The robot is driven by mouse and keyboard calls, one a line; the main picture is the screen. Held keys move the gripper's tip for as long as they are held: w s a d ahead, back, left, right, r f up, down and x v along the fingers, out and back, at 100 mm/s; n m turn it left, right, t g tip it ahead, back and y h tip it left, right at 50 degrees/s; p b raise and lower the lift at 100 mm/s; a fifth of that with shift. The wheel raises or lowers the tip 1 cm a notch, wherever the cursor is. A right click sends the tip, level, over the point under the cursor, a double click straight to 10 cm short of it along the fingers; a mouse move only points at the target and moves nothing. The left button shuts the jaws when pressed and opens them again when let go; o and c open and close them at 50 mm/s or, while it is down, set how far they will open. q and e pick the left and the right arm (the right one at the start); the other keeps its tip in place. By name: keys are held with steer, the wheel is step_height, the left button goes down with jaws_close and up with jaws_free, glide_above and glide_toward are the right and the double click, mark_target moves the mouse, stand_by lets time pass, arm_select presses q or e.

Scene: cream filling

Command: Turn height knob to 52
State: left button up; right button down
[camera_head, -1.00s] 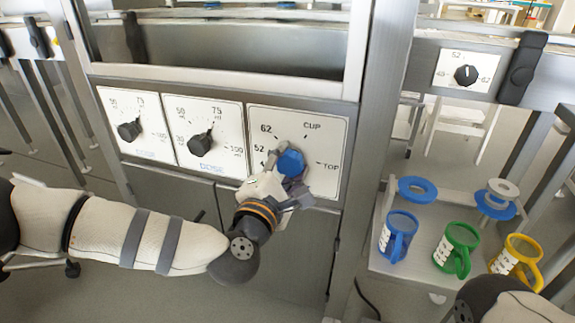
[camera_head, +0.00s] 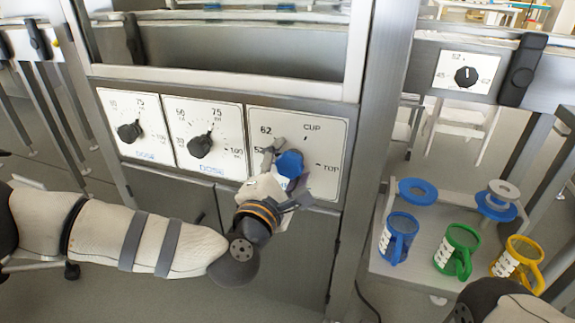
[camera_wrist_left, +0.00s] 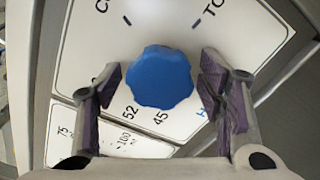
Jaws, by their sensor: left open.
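The blue height knob (camera_head: 290,164) is on the rightmost white dial plate (camera_head: 325,138), which carries the marks 45, 52, 62, CUP and TOP. It also shows in the left wrist view (camera_wrist_left: 160,78). My left gripper (camera_head: 287,170) is at the knob, with its fingers open on either side of it. In the left wrist view, the open fingers (camera_wrist_left: 158,88) show a gap to the knob on both sides. I cannot tell which mark the knob points to. My right gripper is out of view; only part of my right arm shows at the lower right.
Two white DOSE dials with black knobs (camera_head: 130,131) (camera_head: 200,145) are left of the height dial. A smaller black-knob dial (camera_head: 466,77) is at the upper right.

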arm_select(q)
steer(key=v, duration=1.2)
steer(key=shift+r, duration=0.1)
